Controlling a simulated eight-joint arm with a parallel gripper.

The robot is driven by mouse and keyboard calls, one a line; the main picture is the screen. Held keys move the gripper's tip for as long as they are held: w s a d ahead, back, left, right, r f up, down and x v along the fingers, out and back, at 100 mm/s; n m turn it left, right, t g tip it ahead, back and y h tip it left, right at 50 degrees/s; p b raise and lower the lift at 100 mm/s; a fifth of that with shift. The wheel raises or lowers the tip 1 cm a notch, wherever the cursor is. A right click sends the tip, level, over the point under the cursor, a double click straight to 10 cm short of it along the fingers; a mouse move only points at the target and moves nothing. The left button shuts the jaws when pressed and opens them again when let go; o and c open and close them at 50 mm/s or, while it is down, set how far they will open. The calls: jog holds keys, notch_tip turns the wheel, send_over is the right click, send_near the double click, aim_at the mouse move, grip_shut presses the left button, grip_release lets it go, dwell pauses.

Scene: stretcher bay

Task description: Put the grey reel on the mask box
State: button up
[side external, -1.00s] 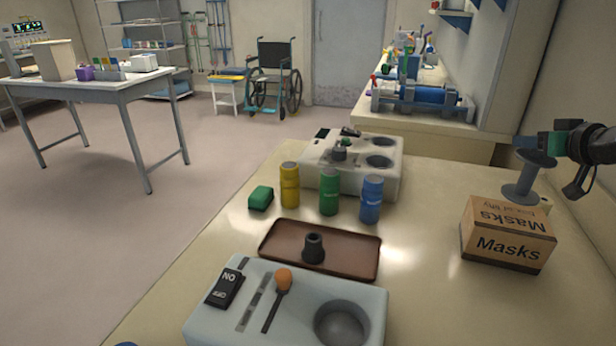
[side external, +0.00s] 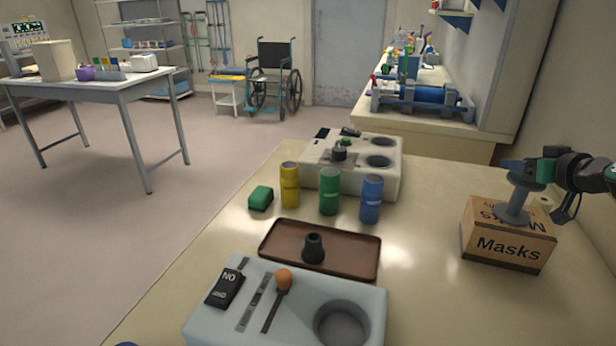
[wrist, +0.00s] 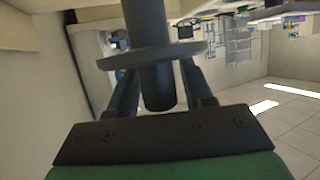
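The grey reel (side external: 517,203) is upright, with its lower disc over the top of the mask box (side external: 508,249). I cannot tell whether the disc touches the box or hangs just above it. My gripper (side external: 516,165) comes in from the right and is shut on the reel's upper end. In the wrist view the reel's stem and disc (wrist: 152,58) show, with the stem's end between the two fingers of my gripper (wrist: 155,84). The mask box is brown cardboard marked "Masks"; the reel covers part of its top.
Yellow (side external: 290,186), green (side external: 329,192) and blue (side external: 371,199) canisters stand left of the box. A brown tray (side external: 350,262) holds a dark fitting. Two control units (side external: 384,190) (side external: 290,330) stand behind and in front.

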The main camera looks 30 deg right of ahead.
jog(key=shift+o, duration=0.5)
jog(key=shift+r, duration=0.1)
jog(key=shift+s+r, duration=0.15)
jog(key=shift+v, duration=3.35)
jog(key=w+a+f+n+g+y, duration=0.2)
jog(key=a, duration=0.7)
jog(key=w+a+f+n+g+y, duration=0.2)
jog(key=a+f+g+y, duration=0.1)
jog(key=a, duration=0.7)
jog(key=shift+w+n+g, duration=0.25)
jog(key=shift+n+g, duration=0.05)
